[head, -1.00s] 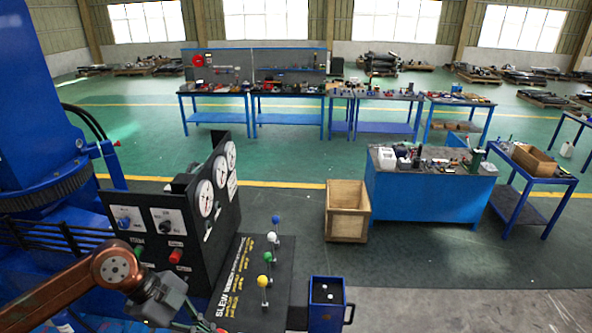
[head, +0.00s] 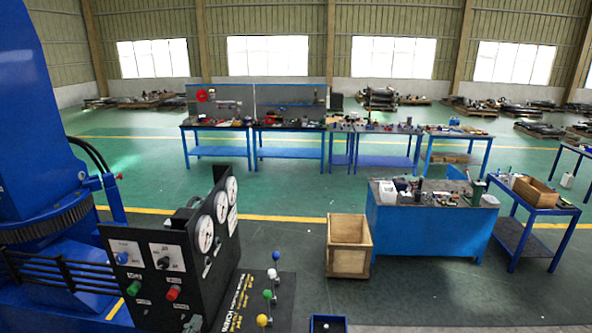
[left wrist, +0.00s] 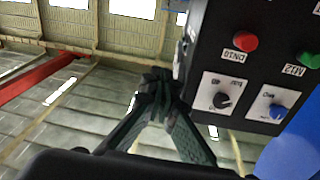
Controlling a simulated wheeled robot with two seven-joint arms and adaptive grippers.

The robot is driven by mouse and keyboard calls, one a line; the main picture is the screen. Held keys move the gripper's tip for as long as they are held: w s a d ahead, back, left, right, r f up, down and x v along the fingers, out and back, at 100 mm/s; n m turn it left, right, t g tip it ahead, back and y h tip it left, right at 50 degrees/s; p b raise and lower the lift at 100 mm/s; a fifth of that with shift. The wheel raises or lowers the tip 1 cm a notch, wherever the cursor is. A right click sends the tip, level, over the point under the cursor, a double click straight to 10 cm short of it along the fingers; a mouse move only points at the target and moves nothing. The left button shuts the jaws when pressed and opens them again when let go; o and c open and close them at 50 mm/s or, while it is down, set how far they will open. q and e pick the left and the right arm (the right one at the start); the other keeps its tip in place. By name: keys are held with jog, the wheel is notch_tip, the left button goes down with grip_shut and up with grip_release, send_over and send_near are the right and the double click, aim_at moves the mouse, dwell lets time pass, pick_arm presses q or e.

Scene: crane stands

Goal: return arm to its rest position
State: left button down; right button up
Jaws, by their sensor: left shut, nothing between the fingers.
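My left gripper (left wrist: 158,78) is shut and empty in the left wrist view, its two dark fingers meeting at the tips. The black control panel (left wrist: 238,62) fills the right of that view, upside down, close beside the fingertips; I cannot tell whether they touch. The rest of the left arm is out of that view. My right gripper is not in view.
A lever plate with blue, white, green and yellow knobs (head: 268,294) stands right of the panel. A blue box (head: 328,322) is cut off at the bottom. A wooden crate (head: 347,247) and blue workbench (head: 425,232) stand beyond. The green floor behind is largely clear.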

pick_arm(q)
jog(key=s+a+f+n+g+y, duration=0.2)
jog(key=s+a+f+g+y, duration=0.25)
jog(key=f, duration=0.55)
jog(key=s+a+f+n+g+y, duration=0.1)
jog(key=s+a+f+g, duration=0.2)
jog(key=s+a+f, duration=0.55)
jog(key=s+d+f+g+h, duration=0.1)
jog(key=s+d+f+g, duration=0.15)
jog(key=s+f, duration=0.5)
jog(key=s+d+f+g, duration=0.2)
jog(key=s+f+g, duration=0.2)
jog(key=s+f, duration=0.4)
jog(key=s+d+f+g+b, duration=0.15)
jog(key=f+b, duration=0.55)
jog(key=f, duration=1.6)
jog(key=s+f+g+b, duration=0.1)
jog(key=s+f+b, duration=0.4)
jog(key=f, duration=1.7)
jog(key=s+f+b, duration=0.6)
jog(key=s+f, duration=0.2)
jog(key=f, duration=0.5)
jog(key=s+f+m+h+b, duration=0.1)
jog(key=s+f+b, duration=0.5)
jog(key=f, duration=0.7)
jog(key=s+g, duration=0.1)
jog(key=s, duration=0.1)
jog(key=shift+s+f, duration=0.15)
jog(key=shift+s, duration=0.25)
